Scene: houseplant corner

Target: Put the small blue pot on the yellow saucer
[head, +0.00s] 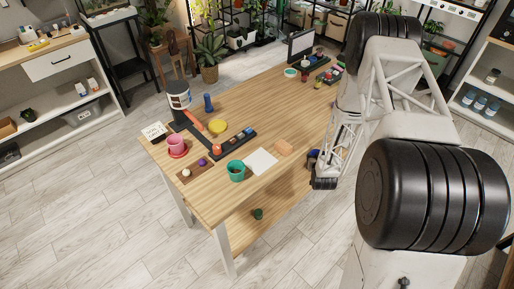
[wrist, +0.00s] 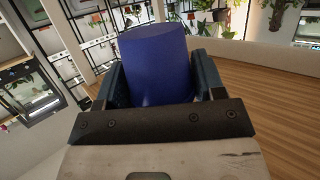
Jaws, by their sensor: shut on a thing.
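My gripper (wrist: 157,92) is shut on the small blue pot (wrist: 155,62), which shows large between the two dark fingers in the wrist view. In the head view my gripper (head: 315,161) is by the table's right edge, mostly hidden by its own links, and only a bit of blue shows there. The yellow saucer (head: 217,126) lies flat and empty on the wooden table, well to the left of my gripper. It is not seen in the wrist view.
The table (head: 262,112) also holds a pink pot (head: 176,140) on a red saucer, a teal pot (head: 236,172), a dark blue upright object (head: 208,103), a dark tray (head: 234,142) right of the saucer, and a white sheet (head: 260,161).

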